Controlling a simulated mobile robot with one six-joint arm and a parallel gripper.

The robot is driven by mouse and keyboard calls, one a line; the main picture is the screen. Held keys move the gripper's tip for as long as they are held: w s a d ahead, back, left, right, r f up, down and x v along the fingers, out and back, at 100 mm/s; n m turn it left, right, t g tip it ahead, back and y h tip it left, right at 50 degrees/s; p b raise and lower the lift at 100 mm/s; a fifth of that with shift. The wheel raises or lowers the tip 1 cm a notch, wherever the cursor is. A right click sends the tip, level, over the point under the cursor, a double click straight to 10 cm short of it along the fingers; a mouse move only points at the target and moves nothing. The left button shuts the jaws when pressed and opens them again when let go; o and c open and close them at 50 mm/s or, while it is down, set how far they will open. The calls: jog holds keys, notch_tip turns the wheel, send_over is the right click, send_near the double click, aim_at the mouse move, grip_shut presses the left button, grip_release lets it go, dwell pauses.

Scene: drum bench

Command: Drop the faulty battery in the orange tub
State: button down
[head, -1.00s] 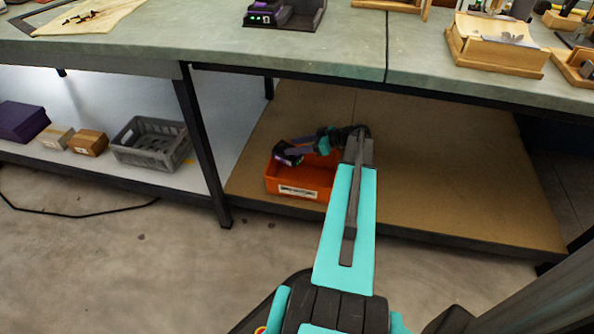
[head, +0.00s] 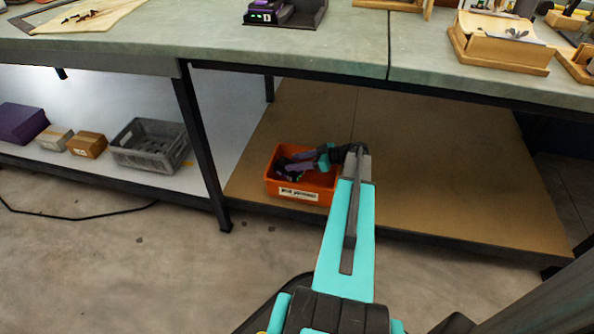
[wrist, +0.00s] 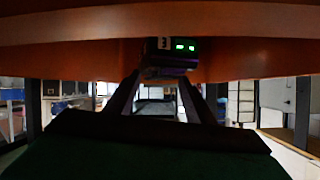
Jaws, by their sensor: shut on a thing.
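The orange tub (head: 318,189) stands on the brown lower shelf under the bench, with a white label on its front. My gripper (head: 292,166) reaches into the tub from the right. It is shut on a dark and purple battery (head: 283,171), which is low inside the tub's opening. In the wrist view the battery (wrist: 170,56) sits between the fingertips of my gripper (wrist: 160,73), showing a "3" and two green lights. Orange tub wall (wrist: 70,60) spans the picture around it. Whether the battery touches the tub floor is hidden.
The bench top (head: 340,42) overhangs the shelf, with a dark leg (head: 203,150) left of the tub. A charger (head: 285,12) with green lights stands on the bench. A grey crate (head: 150,146) is on the left shelf. The brown shelf (head: 450,170) is clear to the right.

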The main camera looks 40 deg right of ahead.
jog(key=shift+f+b, duration=0.6)
jog(key=shift+f, duration=1.5)
jog(key=c, duration=0.8)
grip_release()
jog(key=shift+f, duration=0.1)
jog(key=shift+r, duration=0.2)
jog(key=p+v, duration=0.3)
jog(key=v, duration=0.8)
jog(key=shift+s+d+p, duration=0.2)
jog(key=shift+s+p, duration=0.15)
jog(key=shift+p, duration=0.05)
jog(key=shift+r, duration=0.1)
